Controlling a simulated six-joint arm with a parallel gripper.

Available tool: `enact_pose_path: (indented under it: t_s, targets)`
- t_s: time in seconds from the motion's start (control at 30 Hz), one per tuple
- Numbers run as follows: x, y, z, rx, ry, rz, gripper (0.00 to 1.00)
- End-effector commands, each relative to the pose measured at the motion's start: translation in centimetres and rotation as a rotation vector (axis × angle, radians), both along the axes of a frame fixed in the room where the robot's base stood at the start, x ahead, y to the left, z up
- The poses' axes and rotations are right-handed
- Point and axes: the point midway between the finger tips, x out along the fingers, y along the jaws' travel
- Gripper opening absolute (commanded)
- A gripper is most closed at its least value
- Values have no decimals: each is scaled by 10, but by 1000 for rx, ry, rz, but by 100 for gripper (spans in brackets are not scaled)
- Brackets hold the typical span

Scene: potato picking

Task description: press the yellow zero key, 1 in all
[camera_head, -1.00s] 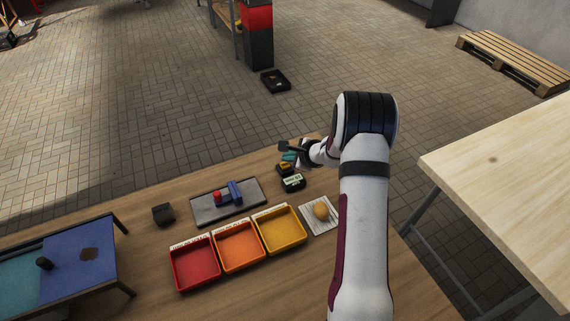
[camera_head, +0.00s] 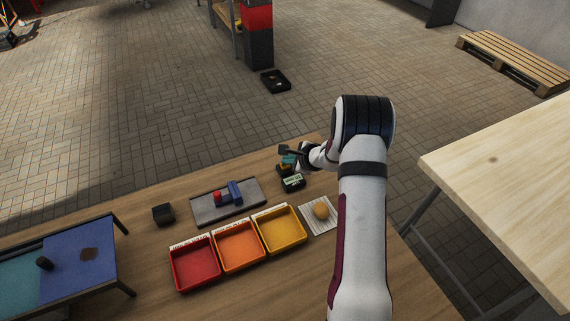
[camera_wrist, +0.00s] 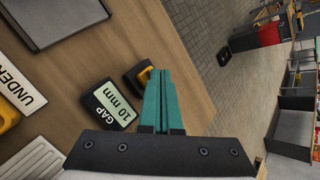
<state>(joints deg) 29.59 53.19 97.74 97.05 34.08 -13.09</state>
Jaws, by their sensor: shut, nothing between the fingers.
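The yellow zero key (camera_wrist: 146,77) shows in the wrist view as a yellow patch on a small black block, partly hidden behind my fingers. In the head view the black block with its yellow part (camera_head: 283,169) sits near the table's far edge. A black display reading "GAP 10 mm" (camera_wrist: 110,105) lies beside it, and also shows in the head view (camera_head: 292,183). My gripper (camera_wrist: 162,74) has teal fingers, shut together and empty, overlapping the right side of the block in the wrist view. In the head view it (camera_head: 288,160) is right by the block; I cannot tell whether it touches.
A grey plate (camera_head: 230,206) with a blue and red fixture stands left of the display. Red (camera_head: 194,285), orange (camera_head: 239,262) and yellow (camera_head: 281,245) trays sit nearer. A potato (camera_head: 321,211) rests on a white striped pad (camera_head: 317,229). A small black block (camera_head: 163,220) stands left.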

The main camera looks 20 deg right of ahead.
Motion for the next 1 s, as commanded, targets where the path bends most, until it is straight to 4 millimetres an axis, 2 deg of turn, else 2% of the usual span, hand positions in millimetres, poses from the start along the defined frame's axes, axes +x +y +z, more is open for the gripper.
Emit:
enact_pose_path:
  t_s: [0.67,1.0]
  targets:
    - [0,0,-5,1,0,-1,0]
    - [0,0,11,0,0,0,0]
